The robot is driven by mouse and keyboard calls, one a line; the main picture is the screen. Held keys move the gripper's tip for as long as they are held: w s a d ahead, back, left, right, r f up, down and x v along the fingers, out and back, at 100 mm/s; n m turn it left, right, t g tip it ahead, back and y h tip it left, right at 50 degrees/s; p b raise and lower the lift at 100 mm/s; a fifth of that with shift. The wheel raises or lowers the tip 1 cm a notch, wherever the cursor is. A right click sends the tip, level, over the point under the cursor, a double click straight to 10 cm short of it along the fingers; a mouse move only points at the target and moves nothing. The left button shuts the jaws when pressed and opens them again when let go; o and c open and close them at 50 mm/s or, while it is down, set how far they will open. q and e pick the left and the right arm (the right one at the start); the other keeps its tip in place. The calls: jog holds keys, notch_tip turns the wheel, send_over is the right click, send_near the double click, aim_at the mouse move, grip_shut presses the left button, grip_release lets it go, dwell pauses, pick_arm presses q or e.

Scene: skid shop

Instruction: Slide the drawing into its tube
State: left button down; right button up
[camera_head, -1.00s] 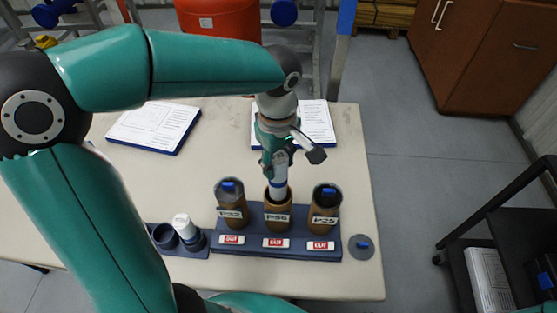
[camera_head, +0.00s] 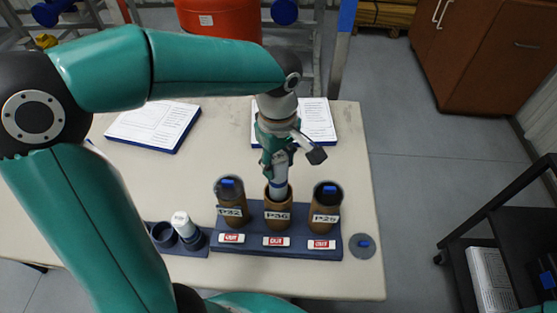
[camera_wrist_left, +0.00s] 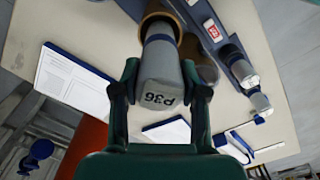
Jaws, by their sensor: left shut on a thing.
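My left gripper (camera_head: 278,162) is shut on a rolled drawing (camera_head: 280,184), pale with a blue band. In the left wrist view the roll (camera_wrist_left: 158,82) reads P36 and lies between the two fingers. Its lower end is in the mouth of the brown middle tube (camera_head: 278,215), also labelled P36. The tube's rim shows in the left wrist view (camera_wrist_left: 163,20). How deep the roll reaches inside is hidden. The roll stands nearly upright. A grey round lid with a blue grip (camera_head: 362,245) lies right of the rack. My right gripper is not in view.
The blue rack (camera_head: 247,250) also holds a lidded tube on the left (camera_head: 231,205) and one on the right (camera_head: 325,208), close beside the middle tube. A small holder with a white-topped item (camera_head: 182,224) stands left. Papers (camera_head: 153,124) lie behind on the table.

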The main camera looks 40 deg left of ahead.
aim_at(279, 181)
pick_arm(q)
jog(key=shift+f+b, duration=2.95)
jog(key=shift+f, duration=0.5)
dwell(1.0)
